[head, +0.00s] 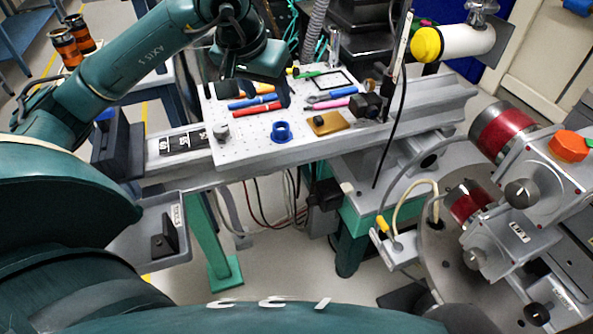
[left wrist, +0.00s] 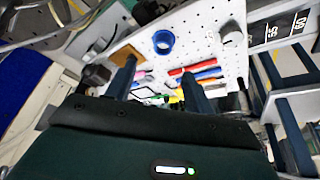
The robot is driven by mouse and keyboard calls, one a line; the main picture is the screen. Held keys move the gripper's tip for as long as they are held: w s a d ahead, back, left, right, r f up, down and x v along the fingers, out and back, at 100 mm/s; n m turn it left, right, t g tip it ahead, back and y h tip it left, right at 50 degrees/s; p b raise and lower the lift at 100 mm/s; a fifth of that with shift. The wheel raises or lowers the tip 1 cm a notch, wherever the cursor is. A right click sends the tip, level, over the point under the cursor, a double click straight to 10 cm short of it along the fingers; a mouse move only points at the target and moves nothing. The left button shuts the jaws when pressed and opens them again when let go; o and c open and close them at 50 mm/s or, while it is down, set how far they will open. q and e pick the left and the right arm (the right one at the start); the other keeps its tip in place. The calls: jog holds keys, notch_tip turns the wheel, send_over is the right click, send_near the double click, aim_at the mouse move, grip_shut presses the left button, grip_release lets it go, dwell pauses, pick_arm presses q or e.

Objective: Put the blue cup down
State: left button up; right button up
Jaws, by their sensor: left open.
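The blue cup (head: 281,131) stands on the white perforated board (head: 250,146), near its front edge. It also shows in the left wrist view (left wrist: 163,42), where it looks like a short blue ring seen from above. My left gripper (head: 262,84) is over the board, behind the cup as the head view shows it. In the left wrist view my left gripper (left wrist: 156,80) has its two fingers spread apart with nothing held between them. The cup is clear of the fingers. My right gripper is in neither view.
Red, blue and pink tools (head: 331,102) lie on the board behind the cup. A brown block (head: 325,123) is right of the cup and a grey knob (head: 221,132) is left. A grey tray (head: 150,235) hangs at front left. Red-banded equipment (head: 502,132) stands at right.

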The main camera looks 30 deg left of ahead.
pick_arm(q)
jog(key=s+d+f+n+g+h, duration=0.1)
jog(key=s+d+f+g+h, duration=0.2)
jog(key=d, duration=0.5)
jog(key=s+d+f+n+g+h, duration=0.1)
jog(key=s+d+f+n+h, duration=0.15)
jog(key=d+h, duration=0.4)
jog(key=s+d+r+n+h, duration=0.3)
jog(key=d+n+h, duration=0.2)
jog(key=d+n, duration=0.15)
jog(key=s+d+r+n+h, duration=0.3)
jog(key=d+n+h, duration=0.2)
jog(key=n+h, duration=0.15)
jog(key=w+a+f+m+t+y, duration=0.45)
jog(key=m+t, duration=0.45)
jog(key=m, duration=0.7)
jog(key=w+a+f+m+t+y, duration=0.1)
jog(key=a+f+m+t+y, duration=0.5)
jog(key=m, duration=1)
jog(key=s+f+n+g+y, duration=0.1)
jog(key=s+f+n+y, duration=0.2)
jog(key=f+n, duration=0.3)
jog(key=s+d+f+n+g+y, duration=0.1)
jog(key=s+f+n+g+y, duration=0.1)
jog(key=f+n, duration=0.4)
jog(key=s+f+y, duration=0.1)
jog(key=s, duration=0.1)
jog(key=shift+s+f, duration=0.3)
jog(key=shift+f, duration=0.05)
